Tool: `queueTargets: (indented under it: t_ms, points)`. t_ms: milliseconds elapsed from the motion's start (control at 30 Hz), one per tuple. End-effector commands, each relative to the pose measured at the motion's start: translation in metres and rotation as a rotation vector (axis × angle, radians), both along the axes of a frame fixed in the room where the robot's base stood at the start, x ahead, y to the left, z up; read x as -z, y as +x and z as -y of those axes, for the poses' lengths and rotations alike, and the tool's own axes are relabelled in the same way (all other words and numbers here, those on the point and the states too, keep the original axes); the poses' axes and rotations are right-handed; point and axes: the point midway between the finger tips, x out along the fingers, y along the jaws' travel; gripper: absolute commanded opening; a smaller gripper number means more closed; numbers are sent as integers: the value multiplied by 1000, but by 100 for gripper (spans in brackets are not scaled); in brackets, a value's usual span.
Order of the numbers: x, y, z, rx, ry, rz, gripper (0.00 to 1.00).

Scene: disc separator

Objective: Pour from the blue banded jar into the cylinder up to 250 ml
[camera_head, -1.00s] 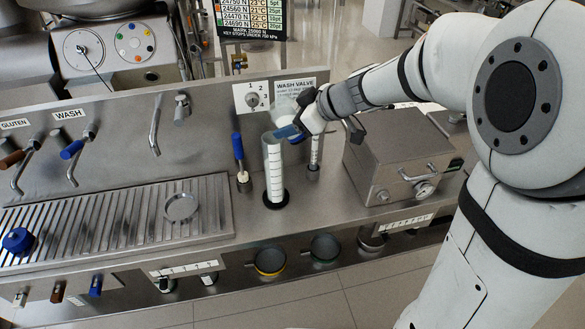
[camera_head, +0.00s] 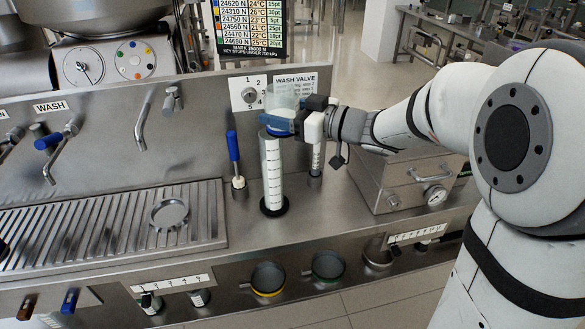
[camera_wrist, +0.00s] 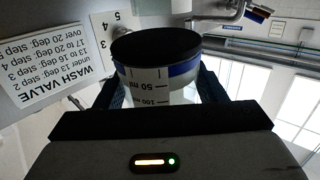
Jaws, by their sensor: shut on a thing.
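My gripper (camera_head: 303,117) is shut on the blue banded jar (camera_head: 284,96), a clear vessel with a blue band low on its wall. It holds the jar nearly upright, just above the cylinder's mouth; whether they touch is unclear. In the wrist view the jar (camera_wrist: 150,88) sits between my fingers, showing a dark end, the blue band and 50 and 100 ml marks. The tall clear cylinder (camera_head: 272,172) stands upright on a black foot on the counter, with a white graduated scale. Its liquid level cannot be read, and the jar partly covers its top.
A steel box with a gauge (camera_head: 400,180) is at right. The wash valve panel (camera_head: 250,93) is behind. A ribbed drain tray (camera_head: 110,225) is at left.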

Motion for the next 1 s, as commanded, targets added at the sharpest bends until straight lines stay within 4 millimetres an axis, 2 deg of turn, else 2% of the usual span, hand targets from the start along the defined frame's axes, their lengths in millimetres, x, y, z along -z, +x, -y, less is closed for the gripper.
queueTargets:
  t_ms: [500, 900, 1000]
  points:
    - [-4, 0, 0, 0, -1, 0, 9]
    - [-40, 0, 0, -1, -2, -1, 9]
    - [-43, 0, 0, -1, -2, -1, 9]
